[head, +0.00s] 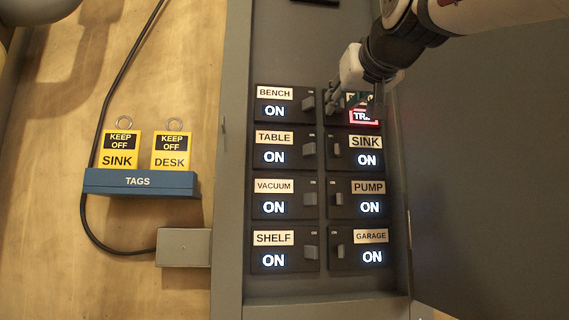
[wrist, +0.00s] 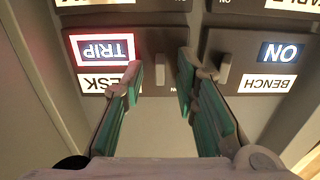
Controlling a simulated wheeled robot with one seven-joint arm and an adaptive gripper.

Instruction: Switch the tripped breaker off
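The tripped breaker (wrist: 102,48) shows a red-framed TRIP display, and its label, partly hidden by a finger, ends in "ESK". In the head view its display (head: 363,117) is at the top right of the panel, with the rest mostly covered by my gripper (head: 352,100). The wrist view shows the panel upside down. There my gripper (wrist: 160,74) is open, its two teal-padded fingers pointing at the panel. The tripped breaker's small grey lever (wrist: 160,70) shows in the gap between the fingertips, with no clear contact visible.
The BENCH breaker (wrist: 266,62), lit ON, is close beside one finger. Several other breakers, such as SINK (head: 366,150), also show ON. The open panel door (head: 485,180) stands at the right. A blue TAGS holder (head: 140,183) carries two yellow keep-off tags at the left.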

